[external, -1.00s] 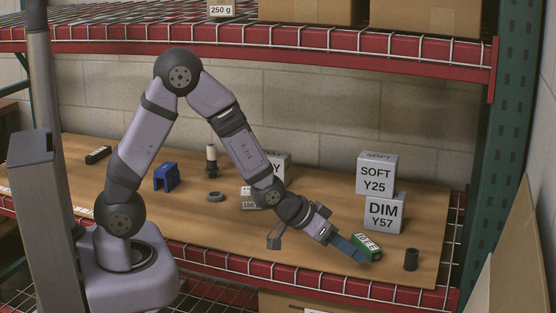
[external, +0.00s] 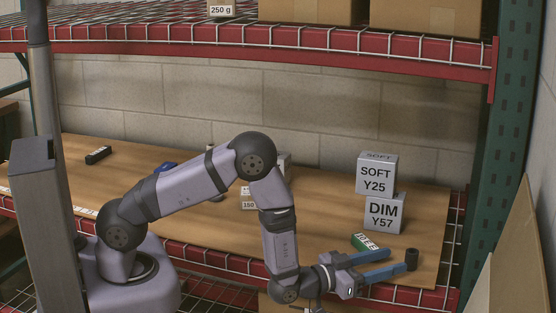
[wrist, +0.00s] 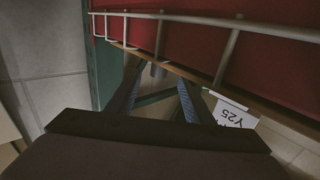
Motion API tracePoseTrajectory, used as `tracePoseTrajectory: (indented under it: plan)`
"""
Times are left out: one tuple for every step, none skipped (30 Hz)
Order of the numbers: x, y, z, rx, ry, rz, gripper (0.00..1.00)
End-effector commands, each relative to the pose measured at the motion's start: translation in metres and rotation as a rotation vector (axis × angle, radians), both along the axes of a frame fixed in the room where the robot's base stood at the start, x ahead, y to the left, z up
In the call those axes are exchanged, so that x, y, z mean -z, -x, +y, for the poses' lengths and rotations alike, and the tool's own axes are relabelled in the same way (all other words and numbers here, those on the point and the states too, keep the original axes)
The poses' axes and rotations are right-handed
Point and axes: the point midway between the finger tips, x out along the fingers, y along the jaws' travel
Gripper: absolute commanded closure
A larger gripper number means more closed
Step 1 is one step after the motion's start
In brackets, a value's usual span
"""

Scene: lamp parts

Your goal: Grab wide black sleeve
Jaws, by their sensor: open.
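The wide black sleeve (external: 411,259) stands upright near the right end of the wooden board. My gripper (external: 397,259) is low over the board, just left of the sleeve, with its blue fingers spread and pointing right at it. The fingertips are at or very near the sleeve; I cannot tell whether they touch it.
A green labelled box (external: 364,242) lies right behind my fingers. The board's front edge and a red shelf beam (external: 425,298) are close in front.

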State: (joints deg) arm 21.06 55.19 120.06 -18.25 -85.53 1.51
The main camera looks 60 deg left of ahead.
Motion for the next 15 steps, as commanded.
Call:
tracePoseTrajectory:
  plan:
    - [0.0, -0.001, 0.0, 0.0, 0.0, -0.001, 0.53]
    - [-0.001, -0.001, 0.0, 0.0, 0.0, -0.001, 0.53]
    - [-0.001, -0.003, 0.0, 0.0, 0.0, -0.002, 0.53]
    - [-0.001, -0.005, 0.0, -0.001, 0.0, -0.002, 0.53]
    - [-0.001, -0.007, 0.0, -0.001, 0.0, -0.002, 0.53]
    - [-0.001, -0.01, 0.0, -0.001, 0.0, -0.001, 0.53]
    - [-0.001, -0.013, -0.001, 0.0, 0.0, -0.001, 0.53]
    - [-0.001, -0.015, -0.001, 0.0, 0.0, -0.001, 0.53]
    - [-0.001, -0.018, -0.001, 0.0, 0.0, -0.001, 0.53]
    - [-0.001, -0.019, -0.001, 0.001, 0.0, -0.001, 0.53]
    - [-0.001, -0.021, -0.002, 0.001, 0.0, 0.0, 0.53]
    - [-0.001, -0.022, -0.002, 0.001, 0.0, 0.0, 0.53]
    - [-0.001, -0.022, -0.002, 0.001, 0.0, 0.0, 0.53]
    - [-0.001, -0.022, -0.002, 0.001, 0.0, 0.001, 0.53]
    - [-0.001, -0.022, -0.002, 0.001, 0.0, 0.0, 0.53]
